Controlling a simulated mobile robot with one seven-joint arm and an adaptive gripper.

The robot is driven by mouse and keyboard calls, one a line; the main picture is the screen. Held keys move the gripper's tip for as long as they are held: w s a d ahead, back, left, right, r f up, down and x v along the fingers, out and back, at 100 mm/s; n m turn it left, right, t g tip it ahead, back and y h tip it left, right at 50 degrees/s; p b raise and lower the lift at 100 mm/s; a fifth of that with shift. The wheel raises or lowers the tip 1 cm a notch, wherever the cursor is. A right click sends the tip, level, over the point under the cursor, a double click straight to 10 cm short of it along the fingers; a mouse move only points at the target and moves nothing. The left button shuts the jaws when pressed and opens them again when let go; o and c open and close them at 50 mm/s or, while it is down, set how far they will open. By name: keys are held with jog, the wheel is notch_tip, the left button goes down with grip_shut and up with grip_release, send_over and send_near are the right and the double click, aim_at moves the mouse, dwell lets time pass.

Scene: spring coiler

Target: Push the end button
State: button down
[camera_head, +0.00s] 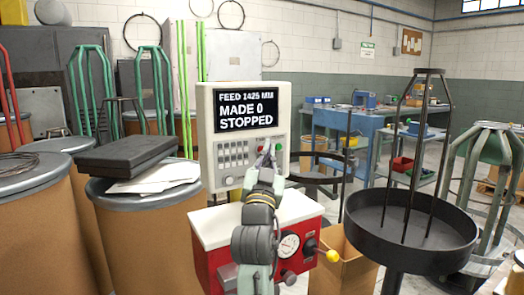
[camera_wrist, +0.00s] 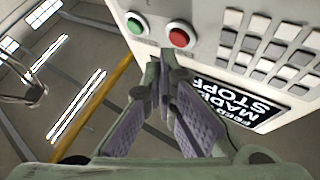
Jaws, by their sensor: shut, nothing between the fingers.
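The control box (camera_head: 207,150) has a screen (camera_head: 248,110) reading "FEED 1425 MM, MADE 0, STOPPED". Its face holds a red button and, to its right in the head view, a green button (camera_head: 279,148). The wrist view shows the panel upside down, with the red button (camera_wrist: 179,38) and the green button (camera_wrist: 135,23) side by side. Their labels are too small to read. My gripper (camera_head: 266,150) is shut and empty in front of the panel. In the wrist view its fingertips (camera_wrist: 165,62) point at the panel close to the red button; I cannot tell whether they touch it.
A keypad (camera_head: 233,155) lies left of the buttons. The red machine body (camera_head: 205,262) with a gauge and a yellow-knobbed lever (camera_head: 331,256) is below. Brown drums (camera_head: 130,230) stand left, a black round spool stand (camera_head: 410,235) right.

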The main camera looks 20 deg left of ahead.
jog(key=shift+s+d, duration=0.1)
jog(key=s+d, duration=0.1)
jog(key=d, duration=0.1)
jog(key=s+d, duration=0.2)
dwell(0.6)
dwell(0.6)
